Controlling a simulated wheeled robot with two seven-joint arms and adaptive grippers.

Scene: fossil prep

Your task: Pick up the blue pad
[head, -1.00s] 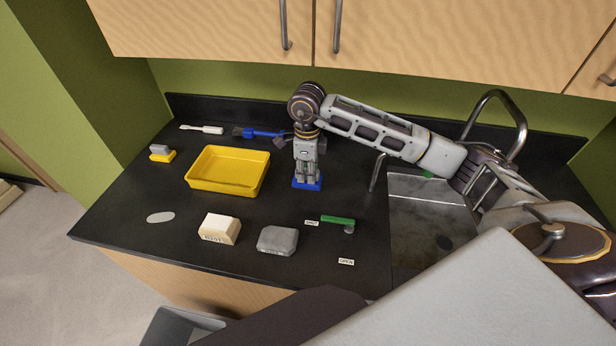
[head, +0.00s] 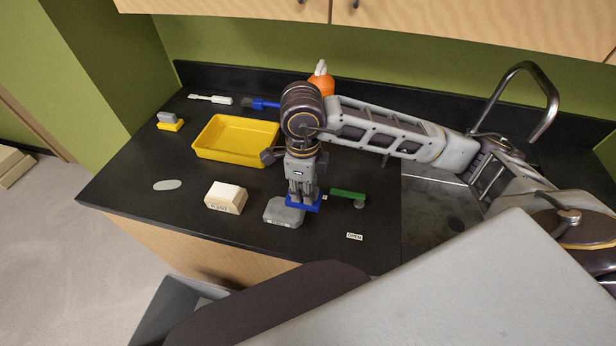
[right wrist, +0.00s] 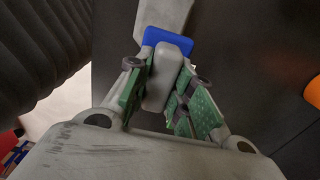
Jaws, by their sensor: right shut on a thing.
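The blue pad (head: 316,205) has a grey grip on top, which shows in the right wrist view (right wrist: 160,88) with the pad's blue edge (right wrist: 168,39) beyond it. My right gripper (head: 302,197) points down and is shut on the grey grip, one finger on each side. The pad is at the right end of a grey slab (head: 282,214) and overlaps it in the head view. I cannot tell whether pad and slab touch. My left gripper is not in view.
A yellow tray (head: 202,151), a cream block (head: 226,198) and a yellow pad with a grey grip (head: 170,122) stand to the left. A green lever (head: 346,193) is close on the right, before the sink (head: 430,227). An orange bottle (head: 322,82) stands behind my arm.

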